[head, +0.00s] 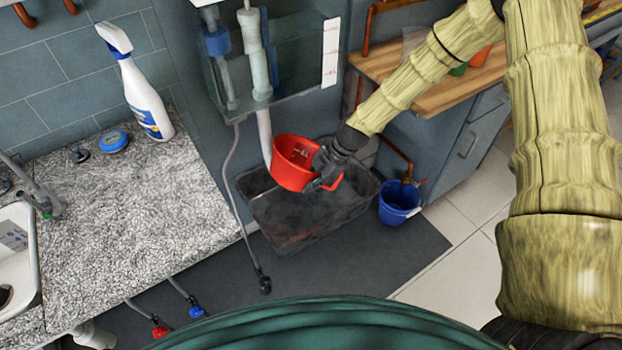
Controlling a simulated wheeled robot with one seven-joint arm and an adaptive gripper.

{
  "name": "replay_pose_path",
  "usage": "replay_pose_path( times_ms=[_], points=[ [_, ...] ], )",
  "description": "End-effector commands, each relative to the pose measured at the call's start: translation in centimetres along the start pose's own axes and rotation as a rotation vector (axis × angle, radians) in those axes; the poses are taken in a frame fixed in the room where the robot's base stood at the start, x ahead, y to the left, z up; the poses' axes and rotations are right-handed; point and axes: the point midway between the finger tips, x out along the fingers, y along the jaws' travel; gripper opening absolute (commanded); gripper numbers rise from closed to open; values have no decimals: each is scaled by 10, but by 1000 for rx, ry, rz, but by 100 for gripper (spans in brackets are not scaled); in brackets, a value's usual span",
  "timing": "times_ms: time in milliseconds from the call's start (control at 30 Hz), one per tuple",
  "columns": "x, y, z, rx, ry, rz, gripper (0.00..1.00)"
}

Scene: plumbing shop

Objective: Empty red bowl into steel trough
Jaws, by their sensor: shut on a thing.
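The red bowl (290,172) is in the middle of the head view, held above a dark, see-through trough (310,232) on the floor mat. The trough looks dark grey and smoky rather than plainly steel. My gripper (327,172) is shut on the right side of the red bowl. The bowl's inner wall shows pale marks, and it looks slightly tilted. Its bottom and any contents cannot be made out. My gripper and the bowl cover part of the trough's far rim.
A blue bucket (398,203) stands right of the trough. A hose (234,190) hangs on the left near the granite counter (150,215), which bears a spray bottle (137,85). A glass tank with pipes (270,65) is behind. A wooden bench (440,85) is at the back right.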

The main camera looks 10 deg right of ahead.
Motion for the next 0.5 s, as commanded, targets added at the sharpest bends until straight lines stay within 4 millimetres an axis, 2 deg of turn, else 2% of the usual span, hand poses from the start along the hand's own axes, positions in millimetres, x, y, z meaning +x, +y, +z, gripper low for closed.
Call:
replay_pose_path(
  times_ms=[167, 500],
  points=[
    [2, -1, -1, -16, -68, -4, 0],
    [11, -3, 10, -45, -205, -8, 0]
  ],
)
